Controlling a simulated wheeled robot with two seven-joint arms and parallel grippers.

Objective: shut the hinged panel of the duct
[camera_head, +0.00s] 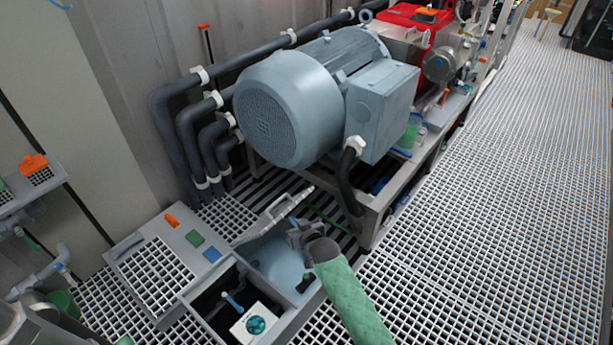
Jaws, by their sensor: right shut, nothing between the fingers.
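The duct is a low grey box (178,262) at the lower left, with a square grating and coloured labels on top. Its near part has an open dark compartment (210,297). What looks like the hinged panel (272,217) stands raised and tilted behind a pale blue surface (277,258), right of the labels; its hinge line is not clear. My right gripper (295,232), on a green-sleeved arm, is shut and empty beside the panel's right part. I cannot tell whether it touches the panel. My left gripper is not in view.
A large grey-blue motor (290,105) on a metal frame (384,205) stands just behind my right gripper. Dark pipes (185,140) run down the wall. A white box with a teal round part (256,324) sits in the compartment. The grated floor (500,190) at right is clear.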

